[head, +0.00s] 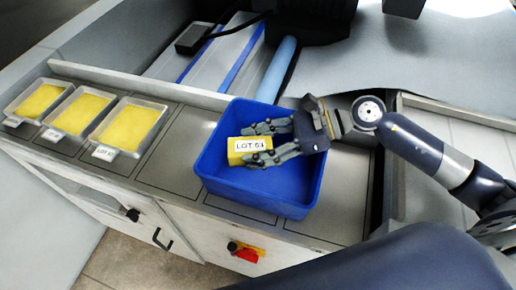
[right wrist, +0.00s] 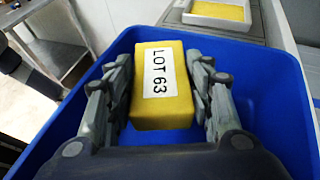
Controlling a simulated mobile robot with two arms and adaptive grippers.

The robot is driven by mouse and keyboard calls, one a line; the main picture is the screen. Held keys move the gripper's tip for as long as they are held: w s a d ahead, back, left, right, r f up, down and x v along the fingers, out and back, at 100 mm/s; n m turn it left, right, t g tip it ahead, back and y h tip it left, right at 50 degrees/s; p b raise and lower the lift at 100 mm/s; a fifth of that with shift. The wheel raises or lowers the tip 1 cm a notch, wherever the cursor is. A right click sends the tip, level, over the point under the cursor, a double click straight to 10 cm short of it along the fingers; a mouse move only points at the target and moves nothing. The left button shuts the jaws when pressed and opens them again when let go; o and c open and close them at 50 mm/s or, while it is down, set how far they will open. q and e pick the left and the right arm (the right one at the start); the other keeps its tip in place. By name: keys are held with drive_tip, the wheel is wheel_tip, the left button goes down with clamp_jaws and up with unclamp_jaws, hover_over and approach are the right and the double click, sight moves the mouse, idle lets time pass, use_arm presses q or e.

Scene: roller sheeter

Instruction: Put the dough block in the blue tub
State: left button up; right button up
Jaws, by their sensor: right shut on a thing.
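The yellow dough block (head: 236,158) with a white "LOT 63" label is between the fingers of my right gripper (head: 270,142), over the inside of the blue tub (head: 290,208). In the right wrist view the dough block (right wrist: 160,112) lies between both fingers of the right gripper (right wrist: 160,95), with the blue walls of the tub (right wrist: 262,72) around it. The gripper is shut on the block. I cannot tell whether the block touches the tub's floor. My left gripper is not in view.
Three metal trays with yellow dough (head: 131,127) stand in a row on the counter at the left. A light-blue roller (head: 276,70) lies behind the tub. A red and yellow switch (head: 246,252) is on the front panel below. The counter left of the tub (head: 175,150) is clear.

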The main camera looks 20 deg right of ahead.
wheel_tip(320, 180, down, 2)
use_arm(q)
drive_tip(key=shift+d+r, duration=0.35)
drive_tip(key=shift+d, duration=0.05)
use_arm(e)
drive_tip(key=shift+f, duration=0.2)
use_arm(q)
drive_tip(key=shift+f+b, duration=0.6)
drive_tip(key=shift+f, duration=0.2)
use_arm(e)
drive_tip(key=shift+f, duration=0.55)
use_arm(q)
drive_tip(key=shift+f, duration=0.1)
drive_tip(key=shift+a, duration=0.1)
use_arm(e)
drive_tip(key=o, duration=1.2)
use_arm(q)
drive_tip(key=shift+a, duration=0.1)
use_arm(e)
drive_tip(key=shift+o, duration=0.2)
